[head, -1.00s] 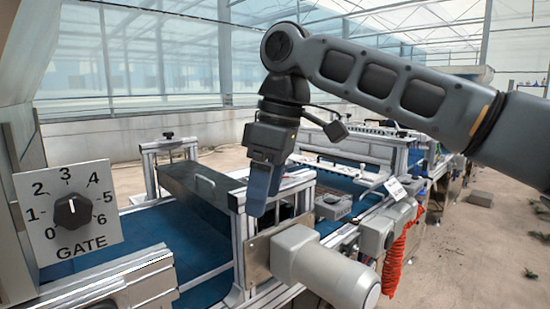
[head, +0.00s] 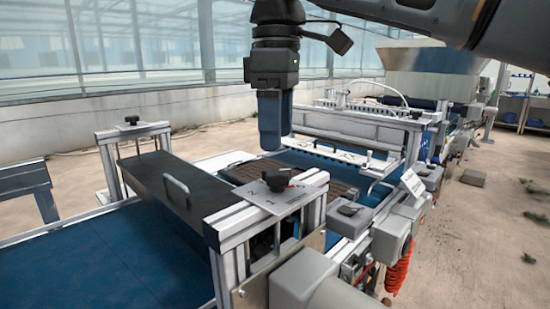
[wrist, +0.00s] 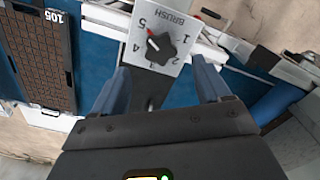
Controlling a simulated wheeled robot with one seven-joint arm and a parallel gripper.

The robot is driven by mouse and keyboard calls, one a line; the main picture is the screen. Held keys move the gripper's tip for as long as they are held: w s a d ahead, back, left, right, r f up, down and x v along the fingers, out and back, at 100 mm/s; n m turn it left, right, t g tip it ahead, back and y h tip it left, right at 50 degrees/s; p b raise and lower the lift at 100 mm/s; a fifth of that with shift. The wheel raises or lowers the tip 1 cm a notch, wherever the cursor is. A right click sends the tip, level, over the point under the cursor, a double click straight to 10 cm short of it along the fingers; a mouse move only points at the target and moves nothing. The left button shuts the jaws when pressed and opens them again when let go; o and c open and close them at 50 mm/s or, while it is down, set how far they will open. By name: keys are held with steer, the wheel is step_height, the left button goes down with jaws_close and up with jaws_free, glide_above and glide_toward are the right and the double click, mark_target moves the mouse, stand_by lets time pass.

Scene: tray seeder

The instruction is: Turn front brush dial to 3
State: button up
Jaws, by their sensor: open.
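The front brush dial (head: 277,180) is a black knob on a pale plate on the near end of the metal frame. In the wrist view the knob (wrist: 160,47) shows on a white plate marked BRUSH with numbers. A red mark on its edge appears to lie toward the 5; the 3 is hard to read. My gripper (head: 271,145) points down above the dial, apart from it. In the wrist view its two fingers (wrist: 162,75) are spread and empty, with the dial seen beyond and between them.
A dark cover with a handle (head: 177,188) spans the blue belt (head: 120,250) left of the dial. Another black knob (head: 132,119) stands on the frame's far end. A brown tray (head: 240,172) lies on the belt behind. Grey motor housings (head: 394,235) line the right side.

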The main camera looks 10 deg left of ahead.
mark_target(277, 171)
steer(key=shift+f, duration=3.1)
steer(key=c, duration=1)
